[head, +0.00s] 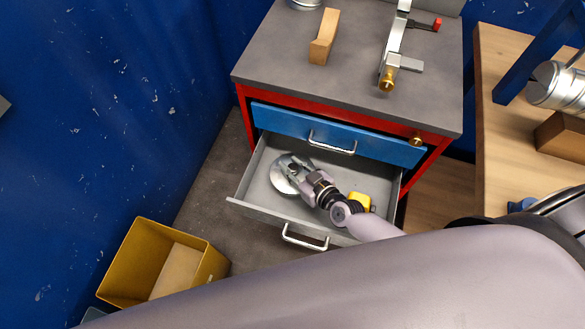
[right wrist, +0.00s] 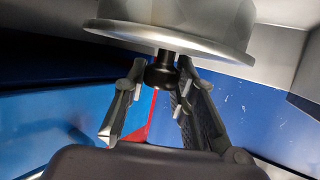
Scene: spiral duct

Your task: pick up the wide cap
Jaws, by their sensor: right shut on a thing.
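The wide cap (head: 281,176) is a round grey metal disc in the open grey drawer, at its left side. In the right wrist view the cap (right wrist: 180,30) fills the top, with a flat rim and a black knob (right wrist: 161,70) pointing towards my gripper. My right gripper (head: 298,177) reaches into the drawer from the right. Its fingers (right wrist: 164,82) are shut on the black knob, one on each side. In the head view my gripper covers part of the cap. I cannot tell whether the cap touches the drawer floor. My left gripper is not in view.
The open drawer (head: 250,208) has raised walls around the cap and a yellow object (head: 360,199) at its right. A closed blue drawer (head: 385,148) sits above. The grey worktop (head: 285,62) holds a wooden block (head: 324,38) and a clamp. A yellow bin (head: 212,266) stands lower left.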

